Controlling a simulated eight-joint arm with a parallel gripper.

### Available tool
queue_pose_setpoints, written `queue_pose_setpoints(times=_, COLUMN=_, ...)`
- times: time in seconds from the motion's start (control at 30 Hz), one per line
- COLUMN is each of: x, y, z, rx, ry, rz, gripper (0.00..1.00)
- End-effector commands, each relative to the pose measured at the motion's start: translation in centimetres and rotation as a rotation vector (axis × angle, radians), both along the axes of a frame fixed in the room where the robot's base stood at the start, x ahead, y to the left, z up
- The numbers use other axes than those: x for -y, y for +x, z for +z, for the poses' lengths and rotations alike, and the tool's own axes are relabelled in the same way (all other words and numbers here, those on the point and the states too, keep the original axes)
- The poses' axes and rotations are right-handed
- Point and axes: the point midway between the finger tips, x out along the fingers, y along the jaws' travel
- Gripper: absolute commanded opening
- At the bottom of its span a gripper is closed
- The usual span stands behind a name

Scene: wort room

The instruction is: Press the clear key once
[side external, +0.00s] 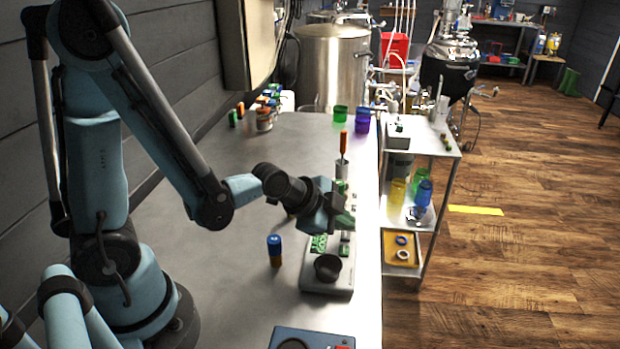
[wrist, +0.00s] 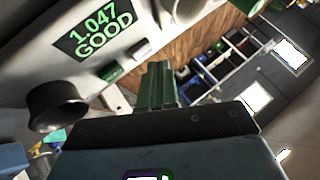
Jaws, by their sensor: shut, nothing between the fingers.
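A pale grey meter (side external: 318,283) stands on the steel bench, with a black cup (side external: 327,267) at its near end. In the wrist view its green display (wrist: 97,38) reads "1.047 GOOD". Beside the display are a green key (wrist: 111,73) and a pale key (wrist: 140,48); I cannot read a label on either, so I cannot tell which is the clear key. My gripper (side external: 344,222) is above the far end of the meter. Its green fingers (wrist: 158,68) are together and empty. I cannot tell whether the tips touch the meter.
A blue and orange cylinder (side external: 275,251) stands left of the meter. An orange-handled tool (side external: 343,144) stands upright behind my gripper. A blue box (side external: 308,339) sits at the front edge. Green (side external: 340,113) and purple cups stand farther back.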

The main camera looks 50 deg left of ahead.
Motion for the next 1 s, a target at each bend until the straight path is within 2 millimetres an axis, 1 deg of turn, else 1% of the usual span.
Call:
queue_pose_setpoints(times=0.33, x=-0.01, y=0.01, z=-0.81, rx=0.0, ry=0.0, rz=0.0, gripper=0.0)
queue_pose_setpoints(times=0.77, x=-0.01, y=0.0, z=-0.76, rx=0.0, ry=0.0, rz=0.0, gripper=0.0)
queue_pose_setpoints(times=1.0, x=0.0, y=-0.01, z=-0.03, rx=0.0, ry=0.0, rz=0.0, gripper=0.0)
